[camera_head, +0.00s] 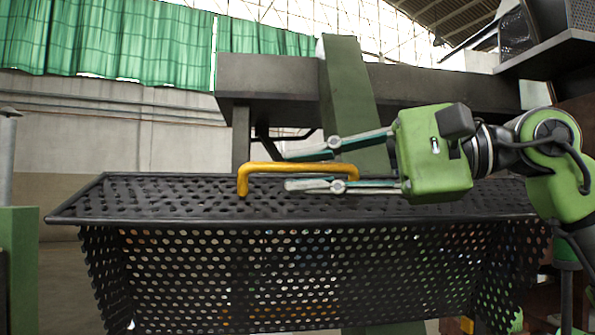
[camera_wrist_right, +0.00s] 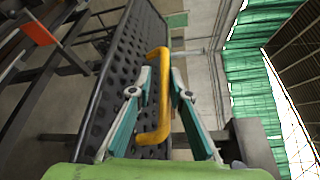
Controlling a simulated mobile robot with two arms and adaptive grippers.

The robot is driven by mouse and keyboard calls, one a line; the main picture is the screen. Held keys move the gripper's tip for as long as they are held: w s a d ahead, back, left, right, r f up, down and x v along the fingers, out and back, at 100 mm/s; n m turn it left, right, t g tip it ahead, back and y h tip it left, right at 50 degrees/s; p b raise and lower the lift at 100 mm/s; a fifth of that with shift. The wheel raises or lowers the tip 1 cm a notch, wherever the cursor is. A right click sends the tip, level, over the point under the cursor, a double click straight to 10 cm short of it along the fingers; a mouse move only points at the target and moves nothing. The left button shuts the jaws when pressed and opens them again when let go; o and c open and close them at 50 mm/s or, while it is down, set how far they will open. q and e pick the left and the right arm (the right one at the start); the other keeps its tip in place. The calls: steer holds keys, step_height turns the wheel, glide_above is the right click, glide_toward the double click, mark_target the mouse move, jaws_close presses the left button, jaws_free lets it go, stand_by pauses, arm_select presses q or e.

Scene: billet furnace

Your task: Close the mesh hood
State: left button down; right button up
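The mesh hood (camera_head: 300,255) is black perforated metal, with a framed top panel and a front panel hanging below it. A yellow bar handle (camera_head: 290,167) stands on its top panel. My right gripper (camera_head: 287,170) reaches in from the right, its two fingers apart on either side of the handle. In the right wrist view, the handle (camera_wrist_right: 163,75) lies between the open fingers, nearer the right one at the tips; I cannot tell whether they touch it. My left gripper is not in view.
A dark beam (camera_head: 270,80) and a green post (camera_head: 352,95) stand behind the hood. Dark machinery (camera_head: 550,50) hangs at the upper right. A green block with a grey post (camera_head: 18,260) stands at the far left. Open floor shows left of the hood.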

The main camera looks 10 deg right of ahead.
steer(key=v, duration=1)
steer(key=shift+s+d, duration=0.2)
steer(key=shift+d, duration=0.15)
